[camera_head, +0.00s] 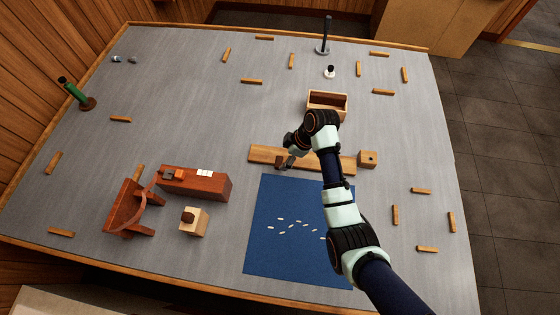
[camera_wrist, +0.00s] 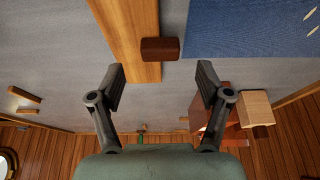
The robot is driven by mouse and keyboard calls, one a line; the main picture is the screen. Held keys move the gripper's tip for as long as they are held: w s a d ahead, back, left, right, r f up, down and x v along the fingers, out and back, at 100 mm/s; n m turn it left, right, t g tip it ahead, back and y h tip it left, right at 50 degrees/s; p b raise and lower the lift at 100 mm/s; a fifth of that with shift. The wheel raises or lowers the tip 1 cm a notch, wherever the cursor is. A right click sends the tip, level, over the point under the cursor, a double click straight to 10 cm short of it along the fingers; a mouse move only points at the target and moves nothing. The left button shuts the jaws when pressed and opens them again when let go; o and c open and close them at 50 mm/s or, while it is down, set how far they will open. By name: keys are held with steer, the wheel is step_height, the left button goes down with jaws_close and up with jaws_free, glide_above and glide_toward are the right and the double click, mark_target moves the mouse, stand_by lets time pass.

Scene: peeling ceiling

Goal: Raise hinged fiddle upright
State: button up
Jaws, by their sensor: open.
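The fiddle appears to be a long light-wood board (camera_head: 336,163) lying flat in the middle of the grey table; my arm hides part of it. In the wrist view the board (camera_wrist: 128,42) runs down from the top edge, with a dark brown block (camera_wrist: 160,50) at its side. My gripper (camera_head: 286,164) is over the left part of the board. In the wrist view my gripper (camera_wrist: 161,76) is open and empty, and the block appears ahead, between the lines of the two fingers. I cannot see the hinge or tell whether the fingers touch anything.
A blue mat (camera_head: 268,240) with small pale pieces lies in front of the board. A small wooden block (camera_head: 368,159) stands at its right end, an open wooden box (camera_head: 327,101) behind. A reddish-brown box (camera_head: 194,183) stands left. Several small wooden strips are spread over the table.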

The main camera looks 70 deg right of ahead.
mark_target(280, 162)
steer(key=b+x, duration=0.1)
steer(key=x, duration=0.3)
steer(key=shift+w+a+f, duration=0.1)
steer(key=shift+w+f, duration=0.05)
steer(key=shift+f, duration=0.2)
steer(key=shift+c, duration=0.3)
jaws_close()
